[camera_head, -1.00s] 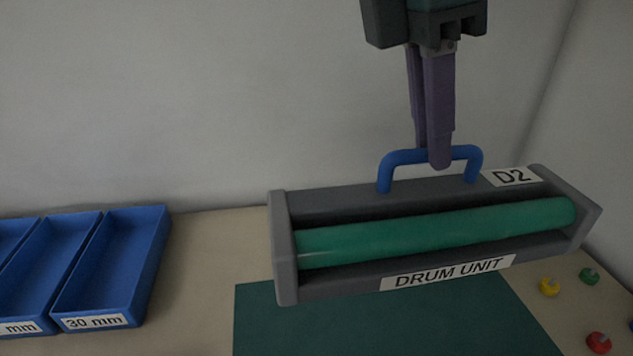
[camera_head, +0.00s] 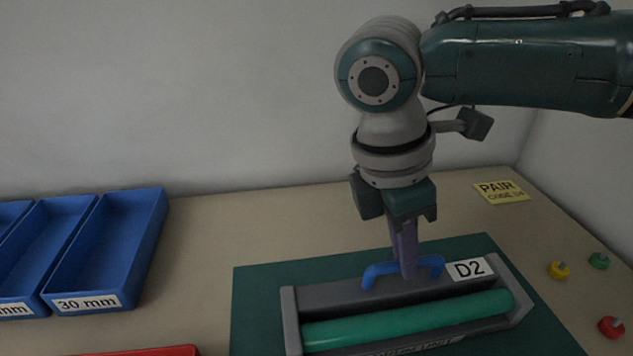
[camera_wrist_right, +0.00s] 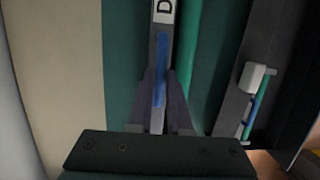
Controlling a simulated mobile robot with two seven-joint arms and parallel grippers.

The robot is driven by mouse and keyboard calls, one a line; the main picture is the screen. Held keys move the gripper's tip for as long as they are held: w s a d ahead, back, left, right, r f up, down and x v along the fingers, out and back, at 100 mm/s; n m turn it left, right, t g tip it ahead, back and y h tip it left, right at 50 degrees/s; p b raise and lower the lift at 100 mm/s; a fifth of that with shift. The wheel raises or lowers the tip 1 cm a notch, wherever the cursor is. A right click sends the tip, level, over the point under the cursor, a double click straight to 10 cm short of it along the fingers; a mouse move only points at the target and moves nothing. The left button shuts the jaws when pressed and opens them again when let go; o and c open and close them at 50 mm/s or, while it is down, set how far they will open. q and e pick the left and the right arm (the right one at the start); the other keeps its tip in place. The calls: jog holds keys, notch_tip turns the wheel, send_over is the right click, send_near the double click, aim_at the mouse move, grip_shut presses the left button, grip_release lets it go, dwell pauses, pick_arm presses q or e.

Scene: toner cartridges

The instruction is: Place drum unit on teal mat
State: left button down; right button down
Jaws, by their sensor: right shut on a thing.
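The drum unit (camera_head: 405,305) is a grey frame with a green roller, a blue handle and a D2 label. It lies over the teal mat (camera_head: 260,290) in the head view; whether its underside touches the mat I cannot tell. My right gripper (camera_head: 408,272) points down from above and is shut on the blue handle. In the right wrist view the fingers (camera_wrist_right: 163,105) straddle the blue handle (camera_wrist_right: 161,70), with the teal mat (camera_wrist_right: 120,50) beside the unit. My left gripper is not in view.
Blue bins (camera_head: 108,250) stand at the left, one labelled 30 mm. A red edge (camera_head: 150,351) shows at the bottom. Yellow (camera_head: 559,270), green (camera_head: 598,261) and red (camera_head: 611,327) knobs lie at the right. A yellow note (camera_head: 501,192) lies at the back right.

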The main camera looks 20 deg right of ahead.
jog(key=c, duration=0.8)
grip_release()
jog(key=shift+c, duration=0.2)
jog(key=s+v, duration=0.1)
jog(key=v, duration=1)
jog(key=s+a+f+m+t+y, duration=0.2)
jog(key=s+a+f+m+y, duration=0.35)
jog(key=s+a+f, duration=0.45)
jog(key=m, duration=0.1)
jog(key=d+m+t, duration=0.1)
jog(key=m, duration=0.1)
jog(key=shift+s+d+r+t, duration=0.15)
jog(key=shift+s+d+t, duration=0.15)
jog(key=shift+s+d, duration=0.1)
jog(key=s+d+m, duration=0.1)
jog(key=d, duration=0.1)
jog(key=s+d+m+h, duration=0.1)
jog(key=s+d+m, duration=0.1)
jog(key=d, duration=0.1)
jog(key=s+d+m+h, duration=0.1)
jog(key=s+d, duration=0.1)
jog(key=shift+d+f+m+t+h, duration=0.25)
jog(key=shift+d+m+t, duration=0.05)
jog(key=shift+d+m, duration=0.1)
